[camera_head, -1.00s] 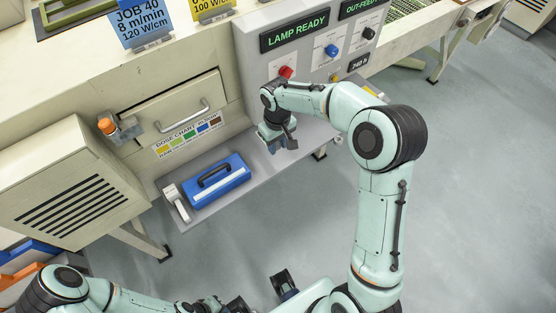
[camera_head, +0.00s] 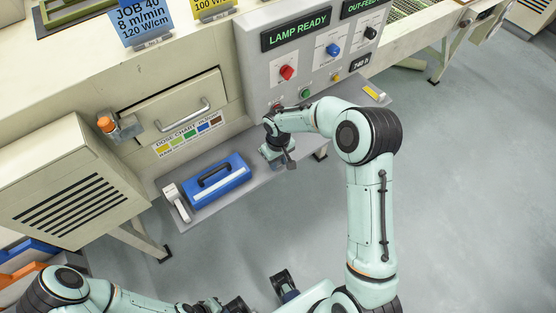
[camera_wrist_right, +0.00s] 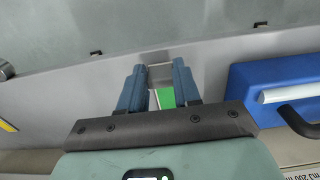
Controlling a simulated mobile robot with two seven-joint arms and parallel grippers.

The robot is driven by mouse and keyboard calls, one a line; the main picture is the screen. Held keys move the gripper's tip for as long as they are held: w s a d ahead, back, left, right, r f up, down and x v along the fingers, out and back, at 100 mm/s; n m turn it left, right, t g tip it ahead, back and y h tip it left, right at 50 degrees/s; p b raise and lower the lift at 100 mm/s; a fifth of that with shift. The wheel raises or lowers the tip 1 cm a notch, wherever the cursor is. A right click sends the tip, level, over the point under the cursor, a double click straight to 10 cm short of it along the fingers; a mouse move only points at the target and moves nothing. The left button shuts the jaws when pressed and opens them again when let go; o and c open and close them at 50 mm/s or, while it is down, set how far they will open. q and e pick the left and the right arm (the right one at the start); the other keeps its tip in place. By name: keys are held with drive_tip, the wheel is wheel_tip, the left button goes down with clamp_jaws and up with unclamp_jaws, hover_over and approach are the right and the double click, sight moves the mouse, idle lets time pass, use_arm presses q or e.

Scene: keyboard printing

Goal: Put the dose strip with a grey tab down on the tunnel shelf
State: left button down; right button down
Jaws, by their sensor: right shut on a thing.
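My right gripper (camera_head: 280,163) is over the grey tunnel shelf (camera_head: 243,192), near its front edge and right of the blue case. In the right wrist view its two fingers (camera_wrist_right: 158,88) are shut on the dose strip. The strip's grey tab (camera_wrist_right: 160,76) shows between the fingertips, with a green part (camera_wrist_right: 166,98) behind it. The strip is hidden in the head view. I cannot tell whether it touches the shelf (camera_wrist_right: 215,75). My left gripper (camera_head: 238,304) is low at the bottom edge, away from the shelf; its jaw opening is unclear.
A blue case (camera_head: 217,181) with a dark handle stands on the shelf, beside a white tool (camera_head: 176,203). A yellow-marked piece (camera_head: 371,92) lies at the shelf's right end. The control panel (camera_head: 300,60) rises behind. Shelf between case and gripper looks clear.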

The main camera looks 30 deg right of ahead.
drive_tip(key=shift+f, duration=0.2)
drive_tip(key=c, duration=0.8)
unclamp_jaws()
drive_tip(key=shift+r, duration=0.1)
drive_tip(key=shift+r, duration=0.1)
